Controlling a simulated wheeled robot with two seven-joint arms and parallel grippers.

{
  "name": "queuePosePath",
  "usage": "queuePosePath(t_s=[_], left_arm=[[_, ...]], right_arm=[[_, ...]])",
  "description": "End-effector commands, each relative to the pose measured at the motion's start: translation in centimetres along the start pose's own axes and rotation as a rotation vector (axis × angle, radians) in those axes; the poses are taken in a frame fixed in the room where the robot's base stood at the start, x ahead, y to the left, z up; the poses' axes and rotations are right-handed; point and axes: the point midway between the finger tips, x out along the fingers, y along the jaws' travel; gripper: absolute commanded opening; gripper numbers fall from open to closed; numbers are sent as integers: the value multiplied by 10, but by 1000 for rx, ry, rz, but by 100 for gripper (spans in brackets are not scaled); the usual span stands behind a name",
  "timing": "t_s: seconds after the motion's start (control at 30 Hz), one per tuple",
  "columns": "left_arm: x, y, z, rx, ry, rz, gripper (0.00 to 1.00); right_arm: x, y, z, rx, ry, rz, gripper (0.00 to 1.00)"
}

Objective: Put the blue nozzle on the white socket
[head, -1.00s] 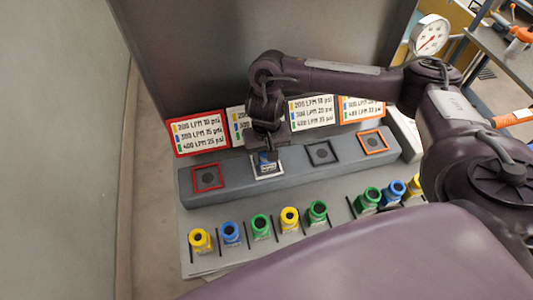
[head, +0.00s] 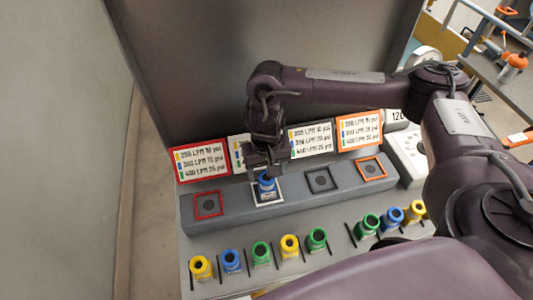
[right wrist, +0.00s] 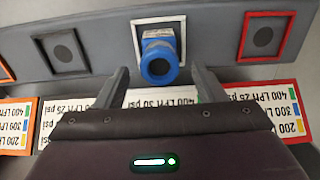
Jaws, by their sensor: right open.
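The blue nozzle (head: 266,182) stands on the white-framed socket (head: 281,195) on the grey ledge. In the right wrist view the nozzle (right wrist: 160,60) sits inside the white frame (right wrist: 184,24), its round opening towards the camera. It looks upright; its lower end is hidden. My right gripper (head: 267,170) is open and empty, just behind the nozzle. In the right wrist view its two fingertips (right wrist: 163,75) are spread to either side, with gaps between them and the nozzle. My left gripper is not in view.
The red (head: 208,205), black (head: 320,181) and orange (head: 370,169) framed sockets are empty. Several yellow, blue and green nozzles stand in the front row, such as a green one (head: 260,252). Label signs (head: 201,160) stand behind the ledge.

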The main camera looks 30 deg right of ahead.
Motion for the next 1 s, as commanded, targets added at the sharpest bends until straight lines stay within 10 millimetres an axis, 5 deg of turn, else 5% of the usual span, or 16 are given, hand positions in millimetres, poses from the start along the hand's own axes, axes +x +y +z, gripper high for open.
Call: queuePosePath(t_s=[0.1,0.33,1.0], left_arm=[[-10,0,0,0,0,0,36],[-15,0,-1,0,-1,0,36],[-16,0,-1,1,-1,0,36]], right_arm=[[-28,0,-1,-2,6,0,63],[-56,0,-1,0,3,0,63],[-63,0,0,1,-1,0,63]])
